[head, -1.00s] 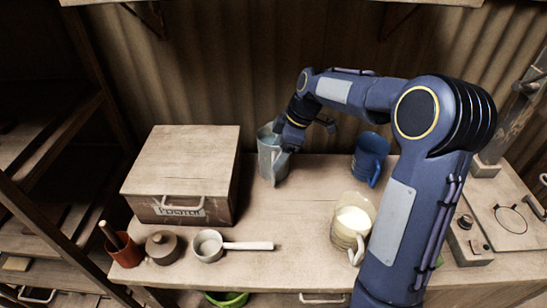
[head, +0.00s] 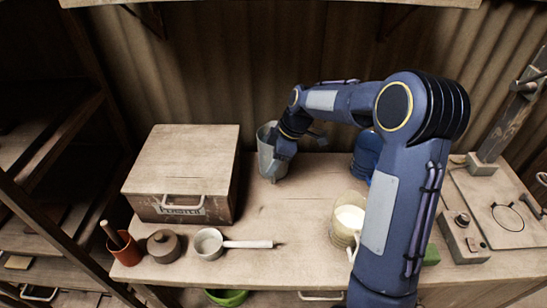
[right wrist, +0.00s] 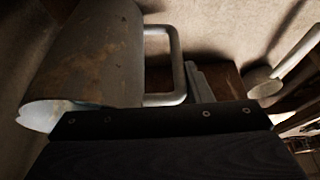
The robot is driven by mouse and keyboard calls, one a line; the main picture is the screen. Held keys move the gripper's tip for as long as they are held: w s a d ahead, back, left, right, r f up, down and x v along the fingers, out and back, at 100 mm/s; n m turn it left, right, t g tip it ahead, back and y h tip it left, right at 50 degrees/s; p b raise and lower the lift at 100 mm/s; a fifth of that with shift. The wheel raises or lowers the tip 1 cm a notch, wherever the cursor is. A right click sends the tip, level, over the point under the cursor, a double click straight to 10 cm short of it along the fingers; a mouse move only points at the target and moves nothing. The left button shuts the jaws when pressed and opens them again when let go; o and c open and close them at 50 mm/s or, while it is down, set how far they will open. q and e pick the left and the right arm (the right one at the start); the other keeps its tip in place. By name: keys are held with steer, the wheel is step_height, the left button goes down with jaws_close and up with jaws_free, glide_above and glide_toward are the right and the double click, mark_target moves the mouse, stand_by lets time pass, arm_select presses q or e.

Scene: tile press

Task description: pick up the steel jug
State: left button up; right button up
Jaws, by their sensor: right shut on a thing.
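The steel jug (head: 266,150) stands on the bench just right of the wooden box, near the back wall. It is grey and worn, and its body and squared handle also show in the right wrist view (right wrist: 95,55). My right gripper (head: 280,167) reaches it from the right and is shut on the jug; the wrist hides part of the jug's right side. I cannot tell whether the jug is clear of the bench. My left gripper is not in view.
The wooden box (head: 185,160) is close left of the jug. A blue jug (head: 366,154) and a cream-filled jug (head: 345,222) stand to the right, partly behind my arm. A saucepan (head: 209,244), a lidded pot (head: 163,246) and a red-brown cup (head: 125,250) line the front left. The middle bench is clear.

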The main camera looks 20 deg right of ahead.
steer(key=shift+c, duration=1.1)
steer(key=shift+r, duration=0.1)
steer(key=shift+r, duration=0.15)
